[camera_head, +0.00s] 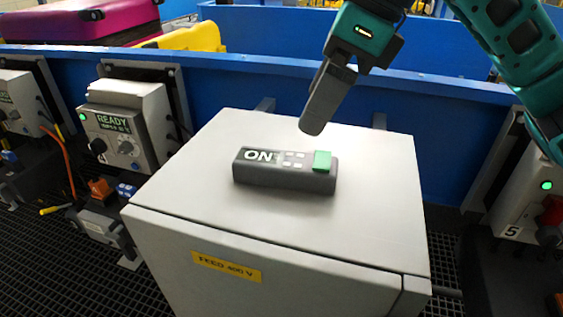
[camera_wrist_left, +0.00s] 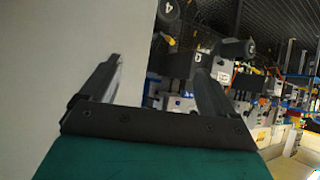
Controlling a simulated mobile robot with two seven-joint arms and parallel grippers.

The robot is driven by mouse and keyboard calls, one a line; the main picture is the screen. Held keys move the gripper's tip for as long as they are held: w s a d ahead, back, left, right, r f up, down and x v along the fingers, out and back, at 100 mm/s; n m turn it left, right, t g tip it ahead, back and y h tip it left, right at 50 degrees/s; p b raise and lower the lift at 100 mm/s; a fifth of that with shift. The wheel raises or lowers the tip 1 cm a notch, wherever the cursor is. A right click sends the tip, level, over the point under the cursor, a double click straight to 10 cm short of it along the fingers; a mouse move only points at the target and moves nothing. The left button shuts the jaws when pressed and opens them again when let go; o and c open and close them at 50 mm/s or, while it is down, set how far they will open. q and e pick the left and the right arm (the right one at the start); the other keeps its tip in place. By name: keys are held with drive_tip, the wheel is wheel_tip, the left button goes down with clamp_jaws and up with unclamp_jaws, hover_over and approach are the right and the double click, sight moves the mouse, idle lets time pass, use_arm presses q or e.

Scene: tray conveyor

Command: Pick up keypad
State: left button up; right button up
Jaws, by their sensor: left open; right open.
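The keypad (camera_head: 270,172) is a dark grey block marked ON, with small white buttons and a green button at its right end. It lies on top of a light grey cabinet (camera_head: 372,225). My right gripper (camera_head: 318,118) hangs just above and behind the keypad's right end, its fingers pointing down. It is apart from the keypad, and one finger largely hides the other in the head view. My left gripper (camera_wrist_left: 157,85) shows in the left wrist view with its two fingers spread and nothing between them. It is not in the head view.
A blue conveyor wall (camera_head: 260,80) runs behind the cabinet. A control box marked READY (camera_head: 128,125) stands at the left, and another box (camera_head: 525,200) at the right. A magenta suitcase (camera_head: 85,22) lies beyond the wall. The cabinet top around the keypad is clear.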

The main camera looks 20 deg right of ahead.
hover_over(285, 159)
drive_tip(key=s+d, duration=0.1)
drive_tip(key=d, duration=0.1)
wheel_tip(285, 159, down, 5)
drive_tip(key=shift+s+a+f+b, duration=0.1)
drive_tip(key=shift+s+f+b, duration=0.1)
drive_tip(key=shift+b, duration=0.1)
drive_tip(key=x, duration=0.5)
drive_tip(key=shift+w+a+f, duration=0.1)
drive_tip(key=shift+w+f, duration=0.15)
drive_tip(key=shift+f, duration=0.05)
drive_tip(key=shift+r, duration=0.1)
drive_tip(key=c, duration=1.2)
